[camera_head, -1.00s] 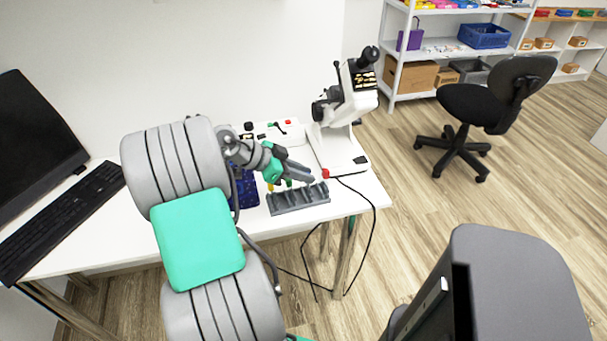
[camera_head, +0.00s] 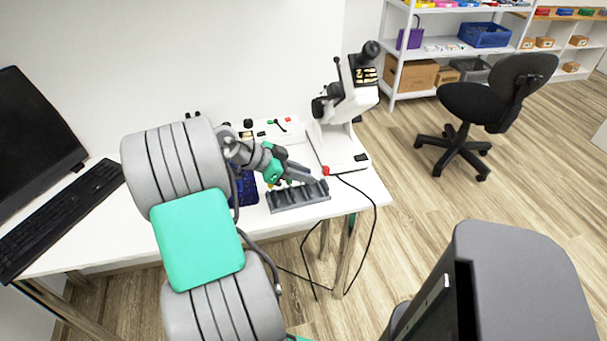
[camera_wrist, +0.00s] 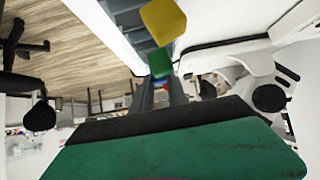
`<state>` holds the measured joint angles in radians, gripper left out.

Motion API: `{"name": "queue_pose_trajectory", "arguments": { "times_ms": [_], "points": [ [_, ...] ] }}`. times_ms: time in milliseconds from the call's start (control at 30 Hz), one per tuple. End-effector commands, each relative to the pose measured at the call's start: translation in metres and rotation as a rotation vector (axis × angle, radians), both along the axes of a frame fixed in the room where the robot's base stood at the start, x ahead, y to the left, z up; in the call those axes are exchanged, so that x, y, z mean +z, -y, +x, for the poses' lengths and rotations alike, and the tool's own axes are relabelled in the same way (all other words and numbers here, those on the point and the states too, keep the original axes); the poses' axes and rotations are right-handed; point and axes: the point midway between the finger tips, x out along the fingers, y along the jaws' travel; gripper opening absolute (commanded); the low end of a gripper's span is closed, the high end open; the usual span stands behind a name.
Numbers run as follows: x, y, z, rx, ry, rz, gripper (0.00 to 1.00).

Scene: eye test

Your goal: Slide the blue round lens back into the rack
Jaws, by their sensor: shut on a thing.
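The grey slotted rack (camera_head: 290,204) lies near the front edge of the white table. It also shows in part in the wrist view (camera_wrist: 143,40). My gripper (camera_head: 317,181) reaches over the rack from the left, its fingertips at the rack's right half. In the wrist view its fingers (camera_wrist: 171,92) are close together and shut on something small. A bit of blue shows there, and I take it for the blue round lens; its round shape is hidden. A yellow block (camera_wrist: 163,20) and a green block (camera_wrist: 160,64) show by the rack.
A white microscope (camera_head: 342,125) stands right behind the rack. A dark blue mat (camera_head: 246,190) lies left of it, partly behind my arm. A black cable (camera_head: 374,215) hangs off the table's front edge. A keyboard (camera_head: 62,215) lies at the left.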

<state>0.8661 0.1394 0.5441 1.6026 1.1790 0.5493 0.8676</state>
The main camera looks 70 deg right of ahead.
Motion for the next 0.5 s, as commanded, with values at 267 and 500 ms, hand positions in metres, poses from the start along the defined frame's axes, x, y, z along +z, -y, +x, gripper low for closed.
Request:
{"name": "queue_pose_trajectory", "arguments": {
  "times_ms": [267, 500],
  "points": [
    [0.0001, 0.0, 0.0, 0.0, 0.0, 0.0, 0.4],
    [0.0001, 0.0, -0.0001, 0.0, 0.0, 0.0, 0.44]
  ]
}}
